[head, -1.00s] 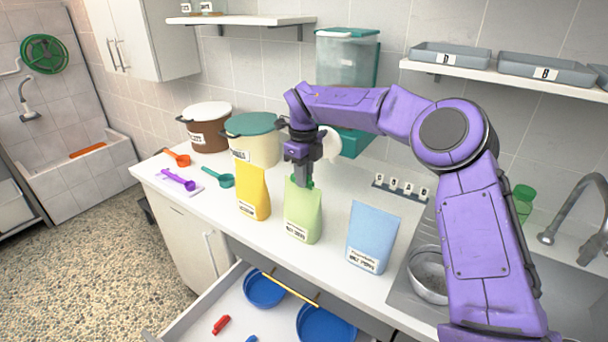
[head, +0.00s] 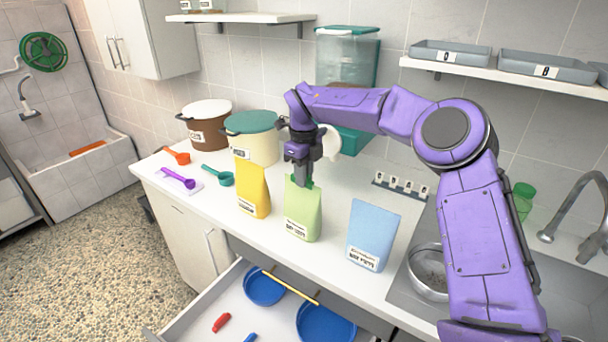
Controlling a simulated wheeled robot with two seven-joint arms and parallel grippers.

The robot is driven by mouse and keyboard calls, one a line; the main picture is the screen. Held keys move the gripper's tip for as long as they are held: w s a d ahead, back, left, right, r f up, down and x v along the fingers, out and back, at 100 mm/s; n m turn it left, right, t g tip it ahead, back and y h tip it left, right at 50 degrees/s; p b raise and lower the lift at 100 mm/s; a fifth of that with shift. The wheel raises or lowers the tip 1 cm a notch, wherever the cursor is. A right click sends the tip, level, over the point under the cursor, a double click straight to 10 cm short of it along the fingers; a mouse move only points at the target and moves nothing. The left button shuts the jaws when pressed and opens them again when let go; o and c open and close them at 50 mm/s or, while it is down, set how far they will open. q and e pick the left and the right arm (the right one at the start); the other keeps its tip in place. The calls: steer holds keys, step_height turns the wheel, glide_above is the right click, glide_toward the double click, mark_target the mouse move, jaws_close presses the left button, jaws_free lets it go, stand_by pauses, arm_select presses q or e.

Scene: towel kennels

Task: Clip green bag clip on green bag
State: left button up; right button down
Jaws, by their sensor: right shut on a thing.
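The green bag (head: 303,212) stands upright on the counter between a yellow bag (head: 253,192) and a blue bag (head: 373,236). My right gripper (head: 302,179) points down at the top edge of the green bag. It is shut on a small green thing, which looks like the green bag clip (head: 300,182), mostly hidden by the fingers. The clip is at the bag's top; I cannot tell whether it grips the bag. My left gripper is out of view.
An open drawer (head: 235,318) below holds blue bowls (head: 264,288), a red clip (head: 222,322) and a blue one (head: 250,338). Scoops (head: 218,175) and lidded bins (head: 254,140) stand left and behind. A sink with a metal bowl (head: 428,273) is at right.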

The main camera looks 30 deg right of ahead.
steer(key=shift+f, duration=0.15)
steer(key=c, duration=0.5)
jaws_free()
step_height(320, 180, up, 5)
steer(key=p, duration=0.5)
stand_by(0.4)
